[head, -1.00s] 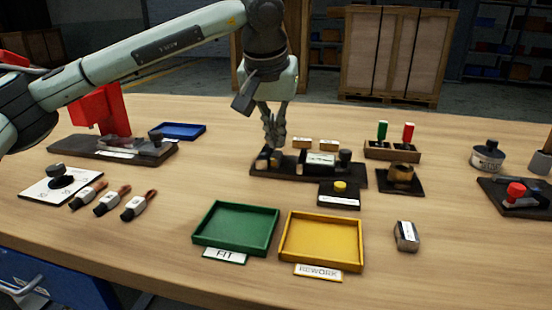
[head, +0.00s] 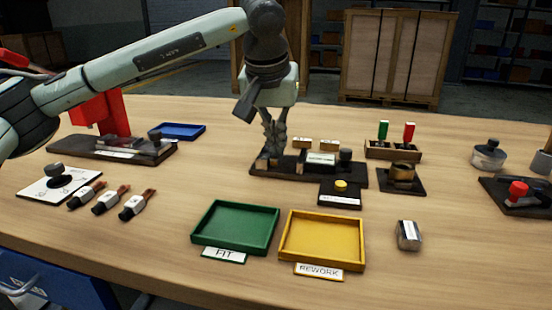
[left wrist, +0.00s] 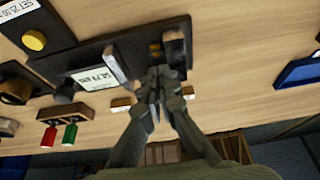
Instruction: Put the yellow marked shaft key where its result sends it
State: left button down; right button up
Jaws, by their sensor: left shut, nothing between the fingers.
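My left gripper (head: 275,148) is shut and empty, pointing down at the left end of a dark fixture (head: 305,174). Its fingertips are close to small brownish blocks on that end; contact cannot be told. The left wrist view also shows the gripper (left wrist: 162,80) over the fixture's end, beside a brownish block (left wrist: 155,50). I cannot make out a yellow mark on any key. A green tray (head: 236,228) labelled FIT and a yellow tray (head: 322,240) labelled REWORK stand in front, both empty. My right gripper is not in view.
A dark plate with a yellow button (head: 340,186) sits before the fixture. A blue tray (head: 183,131) is behind. A grey block (head: 408,236) lies right of the trays.

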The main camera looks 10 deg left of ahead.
pick_arm(q)
jog(key=shift+d, duration=0.7)
dwell(0.3)
notch_tip(320, 180, up, 6)
jog(key=p, duration=0.4)
dwell(0.3)
